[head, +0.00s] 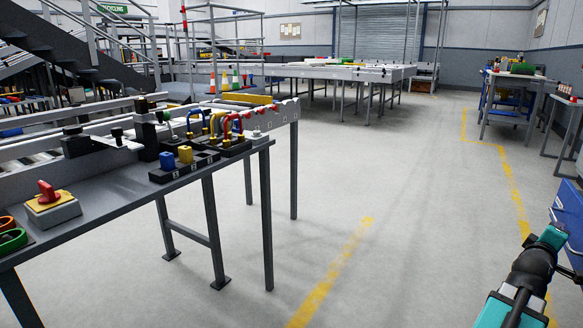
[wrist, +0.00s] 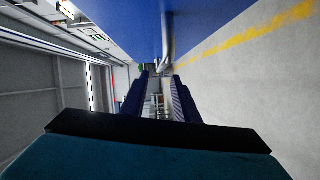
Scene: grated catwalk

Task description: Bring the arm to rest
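My arm (head: 528,268), teal and black, shows at the lower right of the head view, over the grey floor beside a blue cabinet. Its gripper end cannot be made out there. In the wrist view my gripper (wrist: 158,84) has two dark fingers standing apart with a gap between them. Nothing is seen held in the gap. A blue surface (wrist: 120,22) fills the top of the wrist view, close by, and I cannot tell whether anything touches it.
A grey workbench (head: 110,208) with padlocks (head: 216,124) and a red rotary switch (head: 48,192) stands at the left. A blue cabinet (head: 569,212) is close at the right edge. The floor (head: 400,200) between, with yellow lines, is clear. Tables and traffic cones (head: 225,82) stand farther back.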

